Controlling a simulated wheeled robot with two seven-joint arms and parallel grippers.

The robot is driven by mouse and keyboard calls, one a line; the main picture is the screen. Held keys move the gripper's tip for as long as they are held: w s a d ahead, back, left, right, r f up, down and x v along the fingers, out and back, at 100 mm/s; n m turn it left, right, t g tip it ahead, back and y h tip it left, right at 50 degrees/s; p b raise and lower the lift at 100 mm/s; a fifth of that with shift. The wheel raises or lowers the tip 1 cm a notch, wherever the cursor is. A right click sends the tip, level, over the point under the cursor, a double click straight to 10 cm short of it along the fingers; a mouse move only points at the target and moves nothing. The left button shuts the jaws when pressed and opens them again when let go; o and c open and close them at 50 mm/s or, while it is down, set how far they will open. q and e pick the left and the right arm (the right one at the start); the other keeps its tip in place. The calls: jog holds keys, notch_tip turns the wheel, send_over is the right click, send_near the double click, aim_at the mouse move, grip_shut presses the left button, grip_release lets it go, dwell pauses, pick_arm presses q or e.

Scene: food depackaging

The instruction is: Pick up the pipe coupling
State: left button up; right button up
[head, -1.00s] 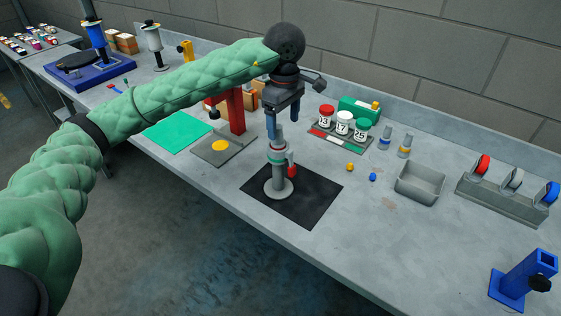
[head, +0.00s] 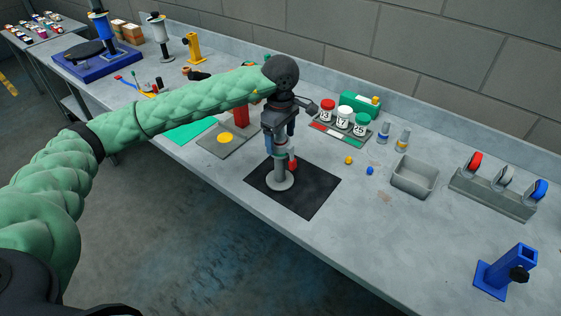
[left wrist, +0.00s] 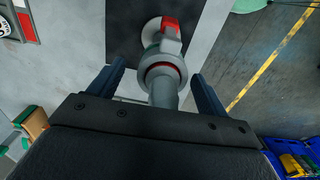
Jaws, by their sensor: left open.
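A grey upright pipe fitting (head: 281,172) with a round flange base and a red handle stands on a black mat (head: 318,192). Its collar, the likely pipe coupling, shows in the left wrist view (left wrist: 160,68) with a red ring inside; I cannot tell its exact limits. My left gripper (head: 279,146) points down over the fitting's top, with its blue fingers open on either side. In the left wrist view (left wrist: 157,90) the pipe's upper end lies between the fingers, with gaps on both sides. The gripper hides part of the pipe in the head view.
Right of the mat are a yellow piece (head: 348,160), a blue piece (head: 369,170) and a grey bin (head: 414,176). Behind stands a rack of lidded jars (head: 343,120). A red post (head: 241,117) stands left of the gripper.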

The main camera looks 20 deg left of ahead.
pick_arm(q)
jog(key=shift+s+a, duration=0.15)
jog(key=shift+s, duration=0.1)
jog(key=shift+w, duration=0.1)
jog(key=c, duration=1.7)
